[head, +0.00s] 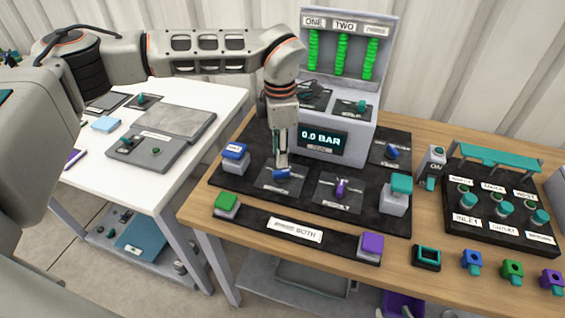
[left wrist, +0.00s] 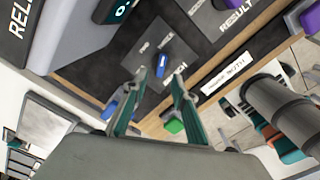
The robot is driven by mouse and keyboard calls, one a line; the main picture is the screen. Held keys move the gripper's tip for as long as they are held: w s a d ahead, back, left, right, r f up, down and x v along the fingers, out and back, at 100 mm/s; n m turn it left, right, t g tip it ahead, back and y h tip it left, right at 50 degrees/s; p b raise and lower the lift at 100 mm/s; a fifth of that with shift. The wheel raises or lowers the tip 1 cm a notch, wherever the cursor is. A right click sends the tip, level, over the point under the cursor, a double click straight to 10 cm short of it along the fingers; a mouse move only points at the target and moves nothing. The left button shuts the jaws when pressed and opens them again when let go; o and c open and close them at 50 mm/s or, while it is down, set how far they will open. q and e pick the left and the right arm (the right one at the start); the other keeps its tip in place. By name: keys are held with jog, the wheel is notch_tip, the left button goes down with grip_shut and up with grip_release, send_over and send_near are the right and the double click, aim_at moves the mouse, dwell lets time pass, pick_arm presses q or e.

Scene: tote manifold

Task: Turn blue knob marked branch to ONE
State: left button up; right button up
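The blue knob (head: 281,174) sits on a dark square plate on the black mat, in front of the grey gauge console. My left gripper (head: 281,160) points down right over the knob. In the left wrist view its two fingertips (left wrist: 159,77) are apart, with the knob just beyond and between them; I cannot tell whether they touch it. My right gripper is not in view.
A purple knob (head: 341,189) stands to the right on its own plate. A blue button block (head: 235,153), a green button (head: 227,203) and a purple button (head: 371,246) surround the mat. The console display (head: 322,139) reads 0.0 BAR. A white table (head: 190,125) stands left.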

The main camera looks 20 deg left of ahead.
aim_at(281, 171)
pick_arm(q)
notch_tip(281, 171, down, 6)
jog(key=shift+s+f, duration=0.1)
grip_shut()
